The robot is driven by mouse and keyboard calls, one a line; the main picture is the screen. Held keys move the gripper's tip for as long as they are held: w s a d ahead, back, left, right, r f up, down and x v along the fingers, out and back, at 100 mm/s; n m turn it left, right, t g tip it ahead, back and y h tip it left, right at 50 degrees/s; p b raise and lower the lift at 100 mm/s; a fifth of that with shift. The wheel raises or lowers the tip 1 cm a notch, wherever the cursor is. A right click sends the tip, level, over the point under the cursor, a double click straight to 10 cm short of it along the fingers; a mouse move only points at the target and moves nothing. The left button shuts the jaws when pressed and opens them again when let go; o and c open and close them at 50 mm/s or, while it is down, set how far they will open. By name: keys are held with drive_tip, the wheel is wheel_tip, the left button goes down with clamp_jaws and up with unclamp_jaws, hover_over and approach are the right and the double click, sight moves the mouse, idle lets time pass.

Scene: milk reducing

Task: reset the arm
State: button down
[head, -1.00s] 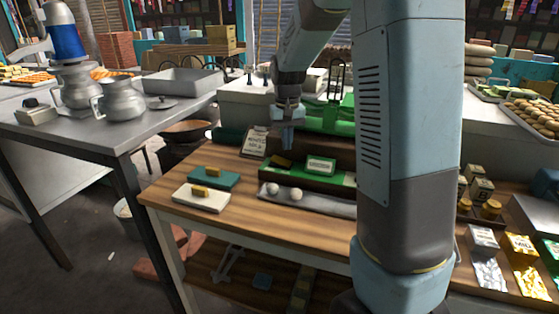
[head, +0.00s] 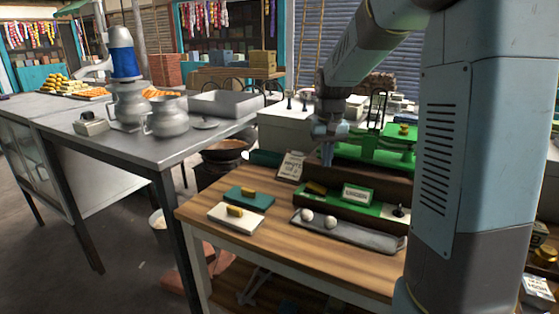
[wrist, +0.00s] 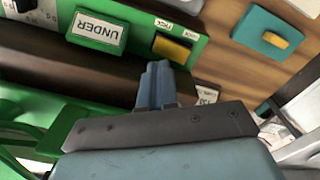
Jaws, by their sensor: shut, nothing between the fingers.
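My gripper (head: 327,153) points down over the back of the wooden table (head: 290,262), just behind the green tray and left of the green scale (head: 375,155). Its fingers are shut and empty. In the wrist view my gripper (wrist: 155,75) hangs by a dark block beside the green tray (wrist: 140,45). The tray holds an "UNDER" sign (wrist: 97,30) and a yellow block (wrist: 172,47). My arm hides part of the table's right side in the head view.
A grey tray (head: 350,230) holds two white balls. A metal table (head: 170,150) with pots stands left. A dark pan (head: 226,148) sits between the tables.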

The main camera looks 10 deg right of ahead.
drive_tip(key=s+r+t, duration=0.2)
drive_tip(key=s+r, duration=0.2)
drive_tip(key=s, duration=0.9)
drive_tip(key=s+r+n+t, duration=0.1)
drive_tip(key=s+r+t, duration=0.2)
drive_tip(key=s, duration=1.1)
drive_tip(key=shift+s+a+r, duration=0.15)
drive_tip(key=shift+a+r, duration=0.05)
drive_tip(key=shift+r, duration=0.25)
